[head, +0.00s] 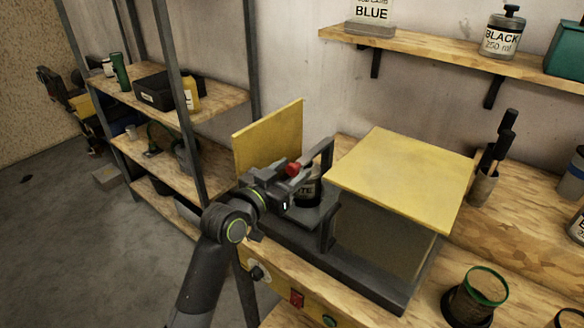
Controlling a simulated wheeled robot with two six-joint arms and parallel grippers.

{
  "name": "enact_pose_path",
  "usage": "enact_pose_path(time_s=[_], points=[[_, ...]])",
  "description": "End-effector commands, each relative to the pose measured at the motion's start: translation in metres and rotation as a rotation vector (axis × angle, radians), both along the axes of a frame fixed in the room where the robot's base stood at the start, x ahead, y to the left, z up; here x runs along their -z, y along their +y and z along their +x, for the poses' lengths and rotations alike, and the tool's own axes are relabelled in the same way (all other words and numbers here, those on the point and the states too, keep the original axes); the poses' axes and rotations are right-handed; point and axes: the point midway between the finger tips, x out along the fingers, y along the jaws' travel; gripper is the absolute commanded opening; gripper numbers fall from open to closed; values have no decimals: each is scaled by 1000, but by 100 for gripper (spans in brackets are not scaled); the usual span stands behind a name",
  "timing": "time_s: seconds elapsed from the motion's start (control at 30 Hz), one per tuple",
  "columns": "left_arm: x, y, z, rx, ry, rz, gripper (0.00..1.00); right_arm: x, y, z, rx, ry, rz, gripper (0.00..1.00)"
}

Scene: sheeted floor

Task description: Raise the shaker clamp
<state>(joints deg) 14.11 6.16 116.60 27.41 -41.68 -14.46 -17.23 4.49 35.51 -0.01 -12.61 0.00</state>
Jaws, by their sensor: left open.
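The paint shaker stands on the wooden bench, with a dark base (365,278) and a yellow-topped housing (405,178). A dark can (309,190) with a partly hidden white label, ending in "TE", stands on its platform. The shaker clamp (321,155) shows as a dark bar above the can, with a red part (293,169) at its left end. My left gripper (291,184) is open at the red part, beside the can. Whether its fingers touch the red part cannot be told. My gripper hides part of the can and clamp. My right gripper is not in view.
A yellow panel (268,137) stands upright behind my left gripper. A red button (297,298) and a green button (329,320) are on the yellow front. A green-rimmed cup (486,287) and a holder with dark-handled tools (483,187) stand to the right. Metal shelving (182,120) stands at left.

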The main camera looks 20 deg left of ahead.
Motion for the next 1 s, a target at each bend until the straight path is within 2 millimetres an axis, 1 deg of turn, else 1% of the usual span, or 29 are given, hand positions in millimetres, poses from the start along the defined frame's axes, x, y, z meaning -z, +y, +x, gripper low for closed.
enact_pose_path(time_s=[0.1,0.4,0.77,1.0], points=[[0,-2,6,0,0,1,48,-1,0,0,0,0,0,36],[0,-3,7,0,-1,0,48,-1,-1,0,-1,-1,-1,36],[0,-2,7,0,-1,0,1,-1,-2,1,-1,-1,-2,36],[-1,-2,8,0,3,1,0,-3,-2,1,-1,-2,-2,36]])
